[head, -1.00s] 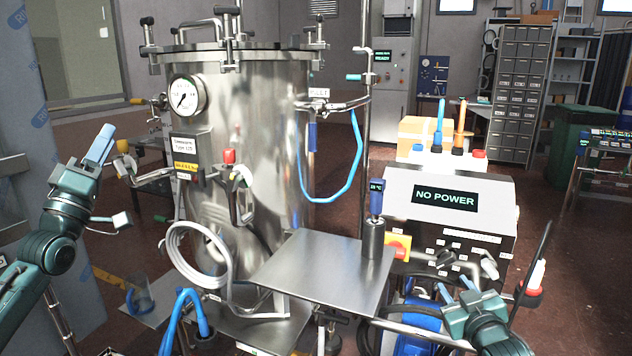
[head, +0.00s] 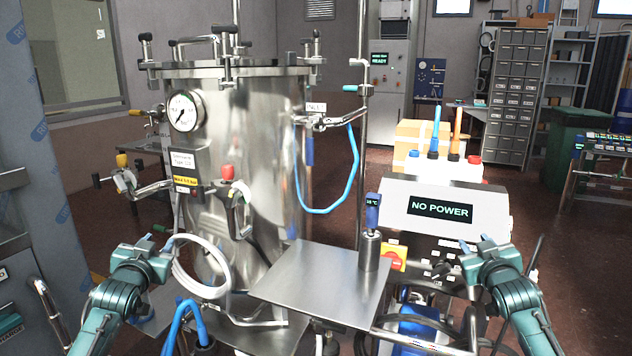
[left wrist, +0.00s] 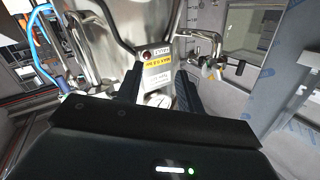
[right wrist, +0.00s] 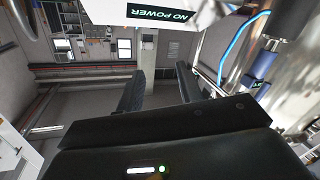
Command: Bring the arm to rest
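My left gripper (head: 147,247) is in front of the steel vessel's lower left side in the head view. In the left wrist view its two fingers (left wrist: 158,82) stand apart with nothing between them. My right gripper (head: 476,243) is in front of the grey control box at the right. In the right wrist view its fingers (right wrist: 158,82) are also apart and empty. Both forearms come up from the bottom edge of the head view in a roughly mirrored pose.
The steel vessel (head: 255,130) carries a gauge (head: 184,111) and a coiled white hose (head: 178,262). The control box (head: 440,209) reads "NO POWER".

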